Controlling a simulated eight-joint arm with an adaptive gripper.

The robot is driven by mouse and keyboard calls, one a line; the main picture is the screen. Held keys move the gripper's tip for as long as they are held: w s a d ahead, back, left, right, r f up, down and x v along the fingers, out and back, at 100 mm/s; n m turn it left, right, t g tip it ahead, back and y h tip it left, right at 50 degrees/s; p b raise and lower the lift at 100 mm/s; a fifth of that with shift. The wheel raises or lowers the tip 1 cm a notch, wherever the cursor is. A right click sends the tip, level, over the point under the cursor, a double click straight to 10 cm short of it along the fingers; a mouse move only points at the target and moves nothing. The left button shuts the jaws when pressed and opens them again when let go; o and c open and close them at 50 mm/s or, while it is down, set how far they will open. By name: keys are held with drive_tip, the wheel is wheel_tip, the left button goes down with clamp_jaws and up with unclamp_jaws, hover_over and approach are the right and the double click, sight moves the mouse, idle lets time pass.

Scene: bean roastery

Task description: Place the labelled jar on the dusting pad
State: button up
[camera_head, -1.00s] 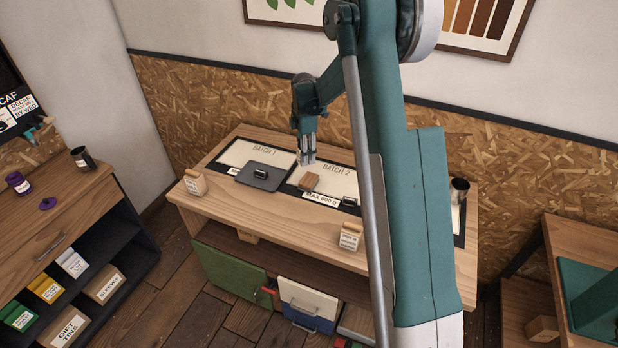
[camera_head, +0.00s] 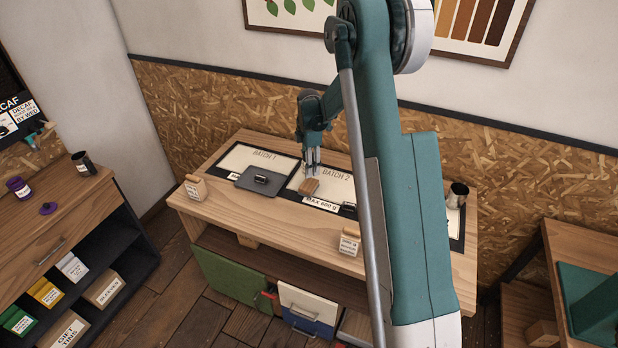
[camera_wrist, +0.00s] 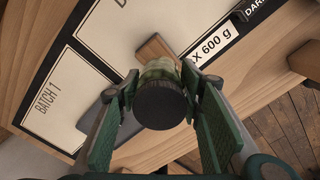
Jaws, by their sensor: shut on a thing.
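My gripper (camera_head: 313,170) is over the batch 2 area of the wooden table. In the wrist view my gripper (camera_wrist: 163,85) is shut on a small jar (camera_wrist: 160,103) with a dark round top and pale greenish sides; no label shows on it from here. The jar is hard to make out in the head view. A flat dark grey pad (camera_head: 243,182) with a small black object on it lies left of the gripper. It also shows partly behind the left finger in the wrist view. I cannot tell whether this is the dusting pad.
A small wooden block (camera_head: 309,186) lies close by the gripper. Labelled pale containers with wooden tops stand at the table's left corner (camera_head: 195,187) and front edge (camera_head: 349,242). A dark metal cup (camera_head: 457,195) stands at the right. A purple jar (camera_head: 18,187) is on the left cabinet.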

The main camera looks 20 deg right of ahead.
drive_tip(key=shift+f, duration=1.1)
drive_tip(key=shift+f, duration=1.85)
drive_tip(key=shift+f, duration=0.15)
drive_tip(key=o, duration=1)
wheel_tip(320, 180, up, 12)
drive_tip(key=shift+r, duration=0.15)
